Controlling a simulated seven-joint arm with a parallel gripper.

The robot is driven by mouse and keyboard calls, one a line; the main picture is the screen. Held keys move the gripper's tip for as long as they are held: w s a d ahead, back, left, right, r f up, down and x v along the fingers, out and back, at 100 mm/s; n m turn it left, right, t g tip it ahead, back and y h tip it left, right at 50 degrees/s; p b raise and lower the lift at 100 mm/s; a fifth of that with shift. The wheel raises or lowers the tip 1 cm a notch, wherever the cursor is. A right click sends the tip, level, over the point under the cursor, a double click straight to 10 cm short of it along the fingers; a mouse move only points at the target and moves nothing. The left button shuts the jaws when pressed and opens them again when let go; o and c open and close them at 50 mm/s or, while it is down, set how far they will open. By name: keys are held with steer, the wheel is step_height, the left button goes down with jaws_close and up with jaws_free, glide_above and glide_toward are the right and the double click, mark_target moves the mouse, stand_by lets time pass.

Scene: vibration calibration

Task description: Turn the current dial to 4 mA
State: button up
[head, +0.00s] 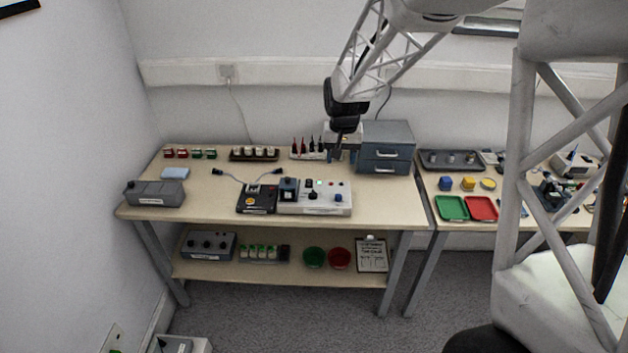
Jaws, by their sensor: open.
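A white control box (328,208) stands near the front of the left table, right of its middle. It has a black knob (312,196), a blue knob (338,198) and small coloured lights along its top. A dark block sits on its left end. The markings are too small to read, so I cannot tell which knob is the current dial or its setting. My gripper (345,156) is open and empty, pointing down behind the box and left of the grey drawer unit. It appears above the table and apart from the knobs.
A black device (257,199) adjoins the box on its left, with a cable behind. The grey drawer unit (386,148) stands at the back right, beside a rack with red and black items (307,149). A grey case (155,194) is at far left. Table between is mostly clear.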

glide_above(313, 191)
steer(key=shift+g, duration=0.3)
step_height(313, 191, down, 13)
steer(key=shift+w+f, duration=0.1)
steer(key=shift+w, duration=0.05)
steer(key=shift+f, duration=3.9)
steer(key=c, duration=0.8)
steer(key=shift+c, duration=0.2)
